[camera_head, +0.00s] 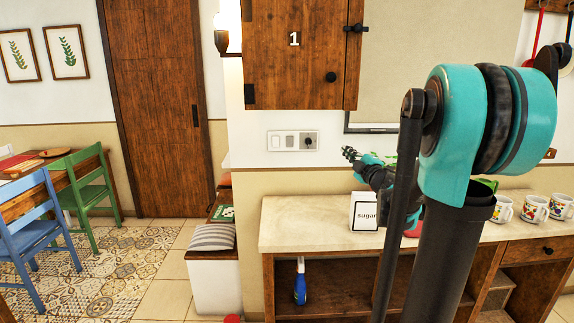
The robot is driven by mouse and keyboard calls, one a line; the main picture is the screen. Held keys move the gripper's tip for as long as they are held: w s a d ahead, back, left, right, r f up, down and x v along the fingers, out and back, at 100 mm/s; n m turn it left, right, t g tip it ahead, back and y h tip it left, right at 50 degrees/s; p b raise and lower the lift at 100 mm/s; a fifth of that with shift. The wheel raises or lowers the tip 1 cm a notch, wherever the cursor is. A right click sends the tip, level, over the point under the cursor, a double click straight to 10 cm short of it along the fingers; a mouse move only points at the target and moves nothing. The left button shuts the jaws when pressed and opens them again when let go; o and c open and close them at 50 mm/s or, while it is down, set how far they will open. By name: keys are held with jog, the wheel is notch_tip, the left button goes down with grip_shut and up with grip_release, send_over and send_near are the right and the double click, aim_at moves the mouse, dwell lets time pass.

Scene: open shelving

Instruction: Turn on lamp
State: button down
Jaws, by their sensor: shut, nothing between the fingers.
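A wall plate (293,141) with pale switches at its left and middle and a dark round socket or knob at its right is on the wall below the cabinet. My gripper (349,153) is shut and empty, to the right of the plate and slightly lower, pointing left toward it. It looks apart from the plate, but the depth between them is hard to judge. A wall lamp (234,30) with a bright, pale shade and dark holder is at the top, partly hidden by the cabinet. I cannot tell whether it is lit.
A wooden cabinet (295,55) marked 1 hangs above the plate. A sugar box (366,212) stands on the counter (300,222) below my gripper. Several mugs (534,208) stand at the right. A bench with a striped cushion (212,237) is at the left. My arm hides part of the counter.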

jog(key=s+d+f+m+g+h, duration=0.3)
jog(key=s+d+f+m+h, duration=0.15)
jog(key=s+f+m, duration=0.3)
jog(key=s+d+f+m+g+h, duration=0.35)
jog(key=s+f+m+h, duration=0.25)
jog(key=f+m, duration=0.2)
jog(key=s+a+f+m+g+y, duration=0.1)
jog(key=s+a+f+g, duration=0.3)
jog(key=s+f, duration=0.4)
jog(key=s+a+f+m+g+y, duration=0.1)
jog(key=s+a+f+g+y, duration=0.2)
jog(key=s+a+f, duration=0.3)
jog(key=s+f+g, duration=0.1)
jog(key=s+f, duration=0.2)
jog(key=s, duration=0.4)
